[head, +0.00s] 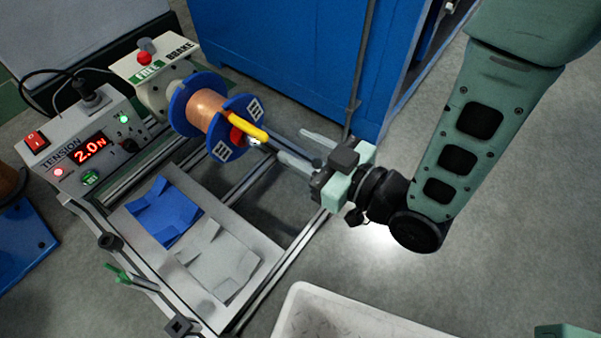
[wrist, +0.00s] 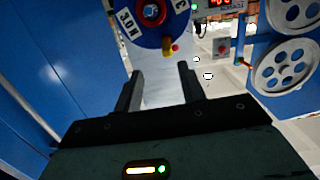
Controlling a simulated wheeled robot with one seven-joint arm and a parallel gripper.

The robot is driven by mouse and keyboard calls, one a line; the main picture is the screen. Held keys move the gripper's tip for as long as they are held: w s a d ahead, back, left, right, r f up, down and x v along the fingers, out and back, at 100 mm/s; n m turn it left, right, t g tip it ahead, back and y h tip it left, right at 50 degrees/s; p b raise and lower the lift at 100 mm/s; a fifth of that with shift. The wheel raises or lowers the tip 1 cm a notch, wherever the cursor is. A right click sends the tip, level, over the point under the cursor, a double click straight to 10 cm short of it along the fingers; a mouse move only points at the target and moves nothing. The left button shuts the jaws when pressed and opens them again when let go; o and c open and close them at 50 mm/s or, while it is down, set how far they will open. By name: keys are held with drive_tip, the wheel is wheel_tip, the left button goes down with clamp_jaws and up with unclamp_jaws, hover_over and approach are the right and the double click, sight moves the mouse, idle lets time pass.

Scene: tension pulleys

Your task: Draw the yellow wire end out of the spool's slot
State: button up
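The spool of copper wire (head: 206,108) has blue flanges with white labels and sits on the rig below the brake box. The yellow wire end (head: 246,127) is a short sleeve lying across the near flange and sticking out toward my gripper (head: 290,143). My gripper is open and empty, its two fingers pointing at the spool with a gap before the yellow end. In the wrist view, the yellow end (wrist: 175,48) lies just beyond and slightly right of the fingertips (wrist: 161,70), below the flange's red hub (wrist: 151,12). The slot itself cannot be made out.
The brake box (head: 155,62) and the tension box (head: 85,145), reading 2.0 N, stand at left. A blue cabinet (head: 280,55) is close behind. Grey pulley wheels (wrist: 285,66) show at right in the wrist view.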

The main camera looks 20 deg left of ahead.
sight(267, 140)
drive_tip(key=shift+y, duration=0.7)
drive_tip(key=shift+s+f+x, duration=0.15)
drive_tip(key=shift+f+x, duration=0.1)
drive_tip(key=shift+x, duration=1.2)
drive_tip(key=shift+s+f+x, duration=0.2)
drive_tip(key=shift+x, duration=1.25)
drive_tip(key=shift+s+f+x, duration=0.15)
drive_tip(key=shift+f+x, duration=0.1)
drive_tip(key=shift+x, duration=1.15)
drive_tip(key=shift+a, duration=0.15)
clamp_jaws()
